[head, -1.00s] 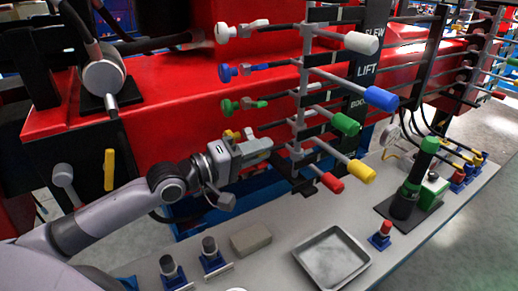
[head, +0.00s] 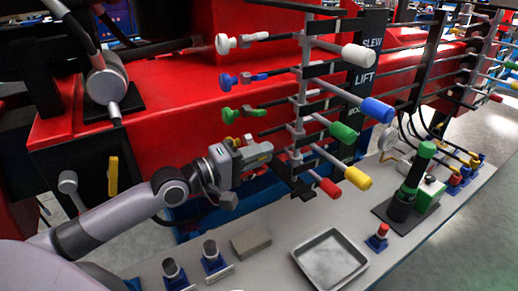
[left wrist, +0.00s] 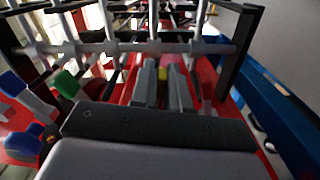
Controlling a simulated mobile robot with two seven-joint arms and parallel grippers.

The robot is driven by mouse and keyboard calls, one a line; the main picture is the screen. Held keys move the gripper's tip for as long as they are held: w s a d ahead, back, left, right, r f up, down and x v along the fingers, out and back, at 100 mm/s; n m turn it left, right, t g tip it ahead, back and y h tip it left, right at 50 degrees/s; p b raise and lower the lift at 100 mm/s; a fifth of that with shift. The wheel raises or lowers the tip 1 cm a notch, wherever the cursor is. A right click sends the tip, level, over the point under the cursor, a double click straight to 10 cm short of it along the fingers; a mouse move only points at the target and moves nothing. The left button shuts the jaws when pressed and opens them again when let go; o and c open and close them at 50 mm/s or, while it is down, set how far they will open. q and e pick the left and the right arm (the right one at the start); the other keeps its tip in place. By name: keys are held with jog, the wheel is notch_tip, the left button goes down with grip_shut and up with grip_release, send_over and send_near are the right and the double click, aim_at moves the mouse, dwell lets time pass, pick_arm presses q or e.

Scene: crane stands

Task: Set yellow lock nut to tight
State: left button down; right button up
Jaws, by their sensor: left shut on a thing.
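My left gripper (head: 264,152) reaches in from the left to the lower part of the lever rack. Its jaws are shut on a small yellow piece, which I take to be the yellow lock nut (left wrist: 163,58); it shows between the fingertips in the left wrist view. The two fingers (left wrist: 164,88) lie close on each side of it, with a pinkish-red patch lower between them. In the head view the fingers hide most of the nut, so its setting cannot be read. A yellow knob end (head: 229,142) shows just above the gripper. My right gripper is not in view.
Levers with white (head: 358,54), blue (head: 376,109), green (head: 343,132), yellow (head: 357,178) and red (head: 328,186) handles stick out right of the gripper. A metal tray (head: 312,275), a grey block (head: 250,241) and a green-black cylinder (head: 412,180) stand on the bench.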

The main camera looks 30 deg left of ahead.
pick_arm(q)
jog(key=r+n+p, duration=0.1)
jog(key=n, duration=0.1)
jog(key=shift+r+n+p, duration=0.2)
jog(key=shift+n+p, duration=0.1)
jog(key=shift+a+r+n, duration=0.1)
jog(key=shift+r+n, duration=0.25)
jog(key=shift+n, duration=0.5)
jog(key=shift+r+n, duration=0.3)
jog(key=shift+n, duration=0.55)
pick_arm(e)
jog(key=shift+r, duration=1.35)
pick_arm(q)
jog(key=c, duration=1.5)
grip_release()
jog(key=shift+s+a+f, duration=0.1)
jog(key=shift+s+a, duration=0.15)
jog(key=shift+s, duration=0.1)
jog(key=shift+b+v, duration=1.15)
jog(key=shift+v, duration=1.9)
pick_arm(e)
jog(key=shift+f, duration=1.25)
